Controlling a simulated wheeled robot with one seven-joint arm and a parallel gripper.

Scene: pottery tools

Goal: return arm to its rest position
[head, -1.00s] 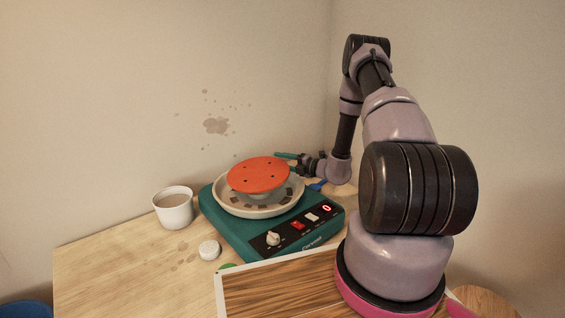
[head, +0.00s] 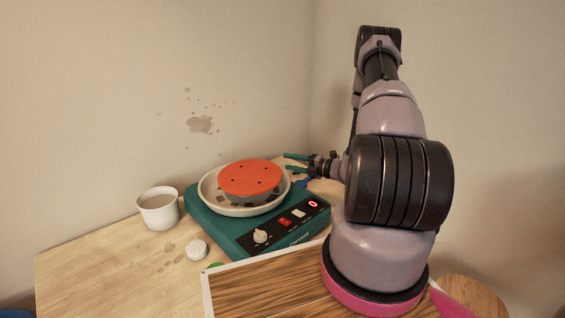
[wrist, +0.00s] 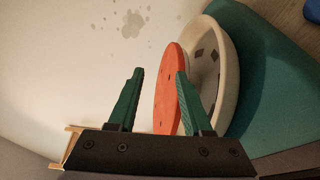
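My gripper (head: 298,162) is to the right of the pottery wheel in the head view, its green fingers pointing left toward the wheel. In the wrist view my gripper (wrist: 158,98) has its two green fingers wide apart with nothing between them. The right finger overlaps the orange wheel disc (wrist: 167,92) in that view; I cannot tell how far apart they are. In the head view the orange disc (head: 250,178) sits over a cream splash pan (head: 225,207) on a teal wheel base (head: 250,228).
A white cup (head: 158,212) with brownish contents and a small white round object (head: 197,250) stand left of the wheel. A wood-grained board with a white edge (head: 265,285) lies in front. The left tabletop is mostly clear.

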